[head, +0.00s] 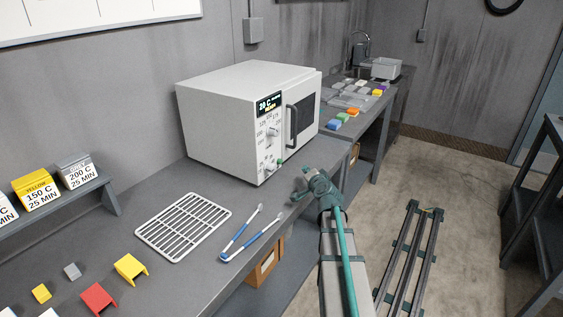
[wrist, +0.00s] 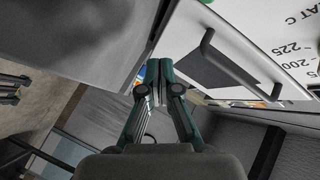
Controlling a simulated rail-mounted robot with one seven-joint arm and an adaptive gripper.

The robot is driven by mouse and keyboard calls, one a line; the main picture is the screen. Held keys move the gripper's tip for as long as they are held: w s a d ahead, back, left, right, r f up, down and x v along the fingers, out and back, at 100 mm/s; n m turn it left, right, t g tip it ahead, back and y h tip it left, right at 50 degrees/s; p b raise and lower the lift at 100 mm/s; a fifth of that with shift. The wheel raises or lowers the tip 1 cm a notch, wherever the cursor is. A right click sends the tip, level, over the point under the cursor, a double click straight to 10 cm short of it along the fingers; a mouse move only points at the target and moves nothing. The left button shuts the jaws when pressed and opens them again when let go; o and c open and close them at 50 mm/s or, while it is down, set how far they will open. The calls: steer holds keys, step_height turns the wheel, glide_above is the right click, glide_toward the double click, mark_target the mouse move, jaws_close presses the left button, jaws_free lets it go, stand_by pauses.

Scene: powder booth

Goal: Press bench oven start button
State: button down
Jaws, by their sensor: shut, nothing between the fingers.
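The white bench oven (head: 232,110) stands on the grey bench in the head view. Its front panel has a display reading 20 C, a dial (head: 272,132) and small controls low down, including a small green button (head: 279,162). My gripper (head: 308,173) is in front of the oven's lower front, apart from the green button. In the wrist view, my gripper (wrist: 158,68) is shut and empty, with the oven door handle (wrist: 236,66) beside it. The green button cannot be made out there.
A wire rack (head: 184,226) and blue-handled tongs (head: 246,235) lie on the bench before the oven. More coloured pieces (head: 342,117) lie on the far bench.

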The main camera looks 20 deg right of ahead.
mark_target(280, 161)
steer(key=shift+w+a+p, duration=0.7)
steer(key=shift+w, duration=0.4)
steer(key=shift+w+a+p, duration=0.65)
steer(key=shift+w+a, duration=0.05)
steer(key=shift+w, duration=0.35)
steer(key=shift+w+a+p, duration=0.7)
steer(key=shift+w, duration=0.4)
steer(key=shift+w, duration=0.15)
steer(key=shift+w+a, duration=0.2)
steer(key=shift+w+a+p, duration=0.25)
steer(key=shift+w+p, duration=0.15)
steer(key=shift+s, duration=0.1)
steer(key=shift+s+d+b, duration=0.45)
steer(key=shift+s+b, duration=0.25)
steer(key=shift+b, duration=0.1)
